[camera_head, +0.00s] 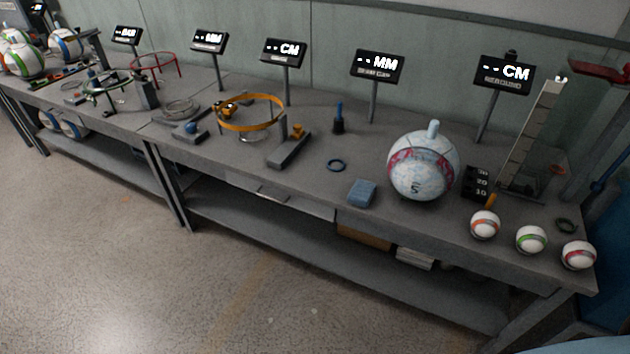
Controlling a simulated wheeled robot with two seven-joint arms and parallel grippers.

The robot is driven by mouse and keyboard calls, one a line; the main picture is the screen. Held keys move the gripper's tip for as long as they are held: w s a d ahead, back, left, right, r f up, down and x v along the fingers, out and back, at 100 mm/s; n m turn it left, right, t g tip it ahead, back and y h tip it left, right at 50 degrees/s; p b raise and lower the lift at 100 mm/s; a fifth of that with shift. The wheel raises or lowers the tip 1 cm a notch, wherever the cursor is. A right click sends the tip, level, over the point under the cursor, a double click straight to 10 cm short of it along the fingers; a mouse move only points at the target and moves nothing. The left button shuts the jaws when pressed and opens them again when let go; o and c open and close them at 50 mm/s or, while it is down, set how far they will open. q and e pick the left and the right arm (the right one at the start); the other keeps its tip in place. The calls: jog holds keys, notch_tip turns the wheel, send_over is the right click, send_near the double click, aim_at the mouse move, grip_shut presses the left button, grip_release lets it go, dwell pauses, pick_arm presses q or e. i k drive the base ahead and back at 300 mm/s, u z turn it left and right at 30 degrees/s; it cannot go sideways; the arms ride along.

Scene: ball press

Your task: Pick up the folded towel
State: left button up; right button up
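The folded towel (362,193) is a small blue block-like cloth. It lies flat on the grey workbench (310,186), close to the front edge, left of the large ball. Nothing covers it. Neither of my grippers shows in the head view.
Small balls (485,225) sit along the right front edge. An orange hoop (250,112) stands further left. Open floor (150,270) lies in front at left.

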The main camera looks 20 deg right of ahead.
aim_at(361, 192)
jog(key=z, duration=0.05)
jog(key=i, duration=0.95)
jog(key=z, duration=0.55)
